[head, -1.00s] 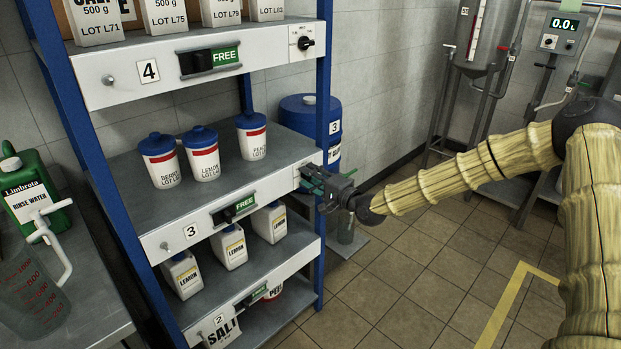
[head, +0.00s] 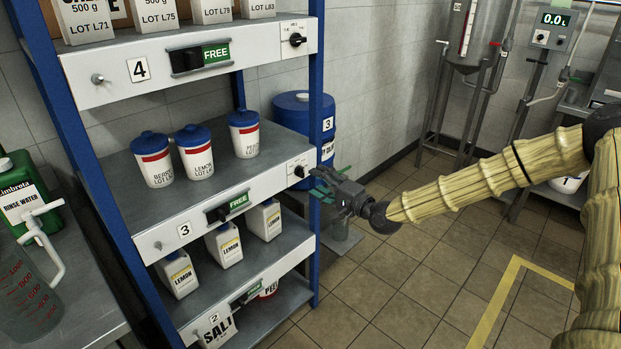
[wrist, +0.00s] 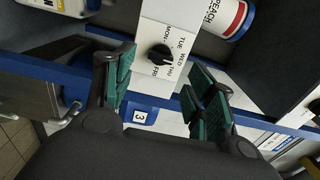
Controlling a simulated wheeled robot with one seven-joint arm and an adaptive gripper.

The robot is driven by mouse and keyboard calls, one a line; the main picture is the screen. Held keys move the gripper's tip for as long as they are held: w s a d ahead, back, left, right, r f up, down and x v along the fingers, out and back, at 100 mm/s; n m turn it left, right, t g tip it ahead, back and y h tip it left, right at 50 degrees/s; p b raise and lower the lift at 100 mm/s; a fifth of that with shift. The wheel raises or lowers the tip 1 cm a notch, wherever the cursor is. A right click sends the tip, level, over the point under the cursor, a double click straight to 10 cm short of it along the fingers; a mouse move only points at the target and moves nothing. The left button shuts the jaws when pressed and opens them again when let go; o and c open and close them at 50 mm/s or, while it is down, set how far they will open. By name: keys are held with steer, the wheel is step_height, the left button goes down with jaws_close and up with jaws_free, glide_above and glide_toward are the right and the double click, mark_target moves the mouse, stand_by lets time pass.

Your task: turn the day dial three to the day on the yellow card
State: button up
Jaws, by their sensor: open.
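Day dial three (head: 300,171) is a black knob on a white plate at the right end of the shelf 3 front rail. In the wrist view, the green-padded fingers (wrist: 158,78) stand either side of the dial's plate. No yellow card shows in either view.
The blue shelf post (head: 315,120) stands right behind the dial. A similar dial (head: 297,40) is on shelf 4 above. Tubs (head: 196,153) and lemon bottles (head: 224,243) stand on the shelves. A blue drum (head: 293,112) is behind. Floor to the right is open.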

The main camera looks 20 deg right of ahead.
steer(key=shift+v, duration=2.8)
steer(key=s+a+f+n+g+h+p, duration=0.15)
steer(key=s+a+f+g, duration=0.35)
steer(key=s+f, duration=0.5)
steer(key=s+a+f+n+g+h+p, duration=0.1)
steer(key=s+a+f+n+g+p, duration=0.2)
steer(key=s+a+f, duration=0.65)
steer(key=s+d+f+n+g+h+p, duration=0.1)
steer(key=s+d+f+n+g+h, duration=0.1)
steer(key=s, duration=0.7)
steer(key=s+d+f+n+g+h+p, duration=0.1)
steer(key=s+d+f+n+g+h, duration=0.1)
steer(key=s, duration=0.7)
steer(key=s+d+f+n+g+h+p, duration=0.2)
steer(key=s+d+f, duration=0.3)
steer(key=s, duration=0.5)
steer(key=shift+n+g, duration=0.55)
steer(key=shift+g, duration=0.25)
